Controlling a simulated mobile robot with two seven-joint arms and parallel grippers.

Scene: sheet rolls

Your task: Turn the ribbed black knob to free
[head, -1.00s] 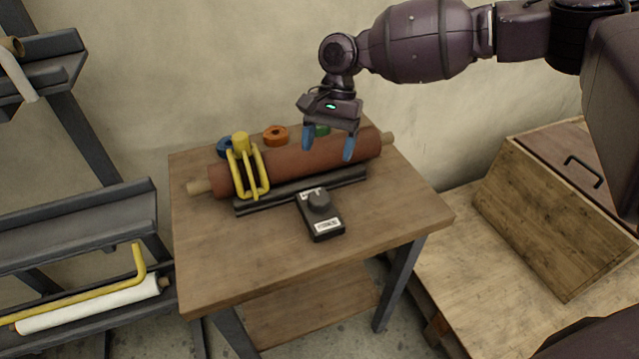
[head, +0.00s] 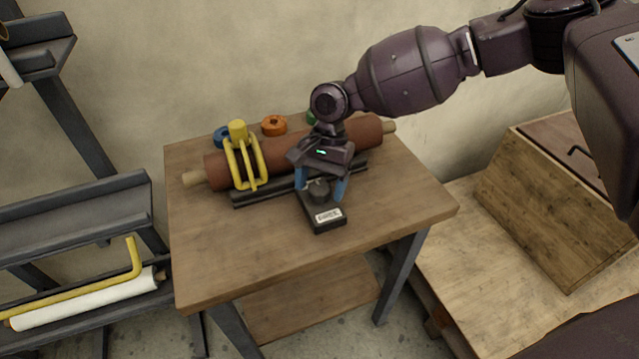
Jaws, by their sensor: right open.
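The black knob (head: 319,190) sits on top of a small black box (head: 326,222) with a white label, on the wooden table. My right gripper (head: 320,193) is over the box from behind, its two blue fingers apart, one on each side of the knob. Whether the fingers touch the knob cannot be told. The gripper body hides the back of the box and its rear label. The ribs on the knob are too small to make out. My left gripper is not in view.
A brown roll (head: 285,153) lies in a dark cradle behind the box, with a yellow clamp (head: 245,160) over its left part. Orange (head: 274,125) and blue (head: 222,137) tape rolls stand behind it. The table's (head: 230,255) front left is clear. A rack (head: 75,225) stands left, a wooden crate (head: 545,215) right.

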